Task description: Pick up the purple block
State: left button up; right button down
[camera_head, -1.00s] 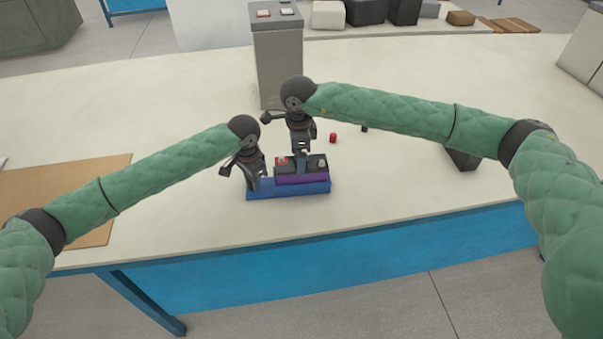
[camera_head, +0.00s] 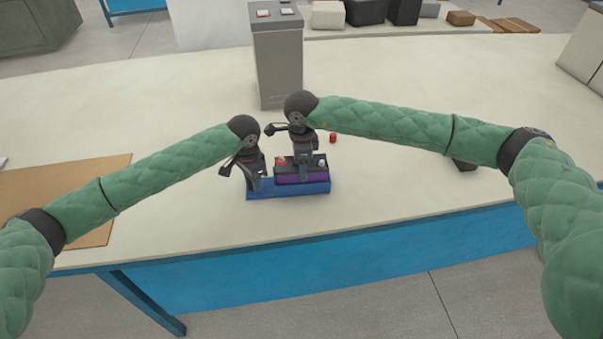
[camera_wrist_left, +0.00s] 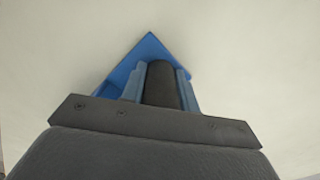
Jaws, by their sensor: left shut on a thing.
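The purple block (camera_head: 314,177) has a dark top with a red terminal and a pale one, and rests on the blue holder (camera_head: 290,189) near the table's front. My left gripper (camera_head: 254,184) is shut on the holder's left end. In the left wrist view, the blue holder (camera_wrist_left: 150,48) shows beyond the fingers. My right gripper (camera_head: 303,176) is lowered at the middle of the purple block, its fingers covering part of the block's front. Whether its jaws are closed on it is too small to tell.
A grey pillar-like box (camera_head: 278,65) stands behind the grippers. A small red piece (camera_head: 333,138) lies behind the block, and a dark box (camera_head: 462,165) is partly hidden behind my right arm. A brown board (camera_head: 95,180) lies at left. The table's front edge is close.

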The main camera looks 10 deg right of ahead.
jog(key=shift+r, duration=0.15)
jog(key=shift+r, duration=4.95)
pick_arm(q)
jog(key=o, duration=1.2)
jog(key=shift+r, duration=0.1)
notch_tip(320, 180, up, 12)
jog(key=shift+f, duration=0.15)
pick_arm(e)
jog(key=shift+r, duration=0.1)
